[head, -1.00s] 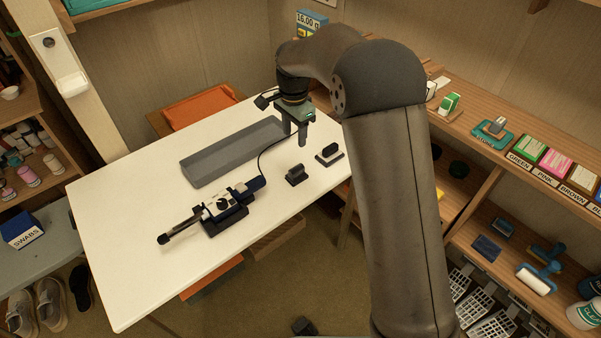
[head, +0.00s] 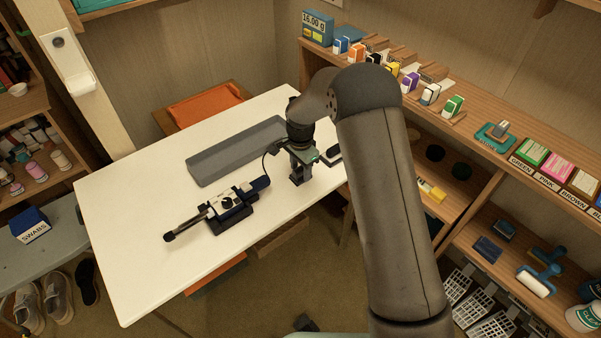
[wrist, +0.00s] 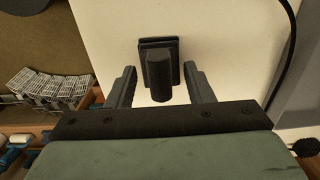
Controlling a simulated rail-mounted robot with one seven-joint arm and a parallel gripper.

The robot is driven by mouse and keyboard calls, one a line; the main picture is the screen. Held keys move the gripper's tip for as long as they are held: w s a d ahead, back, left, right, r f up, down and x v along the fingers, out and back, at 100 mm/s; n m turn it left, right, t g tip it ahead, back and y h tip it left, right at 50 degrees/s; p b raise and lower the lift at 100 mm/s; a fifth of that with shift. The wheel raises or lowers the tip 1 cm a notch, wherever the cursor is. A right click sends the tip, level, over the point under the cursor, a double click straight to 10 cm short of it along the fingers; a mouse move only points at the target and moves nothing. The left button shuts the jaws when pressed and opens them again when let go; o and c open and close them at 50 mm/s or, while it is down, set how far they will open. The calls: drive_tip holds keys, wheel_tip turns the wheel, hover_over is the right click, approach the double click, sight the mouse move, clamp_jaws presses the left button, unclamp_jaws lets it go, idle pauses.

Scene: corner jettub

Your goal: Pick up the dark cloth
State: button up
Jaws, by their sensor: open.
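My gripper (head: 299,178) is low over the right part of the white table, pointing down and open. In the wrist view its two fingers (wrist: 158,78) stand on either side of a small black block with a rounded upright handle (wrist: 159,75); no grip on it shows. In the head view my gripper hides this block. I see nothing on the table that is clearly a dark cloth. A flat dark blue piece (head: 487,249) lies on the lower right shelf; I cannot tell whether it is cloth.
The white table (head: 130,250) also bears a grey tray (head: 205,173) and a black-and-white device (head: 228,207). Shelves with boxes stand at right. The table's front left is clear.

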clamp_jaws()
drive_tip(key=shift+r, duration=0.55)
drive_tip(key=s+d+r+b, duration=0.2)
drive_tip(key=s+d+r, duration=0.2)
drive_tip(key=s+r, duration=0.7)
drive_tip(key=shift+s+r+b, duration=0.3)
drive_tip(key=shift+s+r, duration=0.1)
drive_tip(key=shift+s, duration=0.85)
drive_tip(key=c, duration=1)
unclamp_jaws()
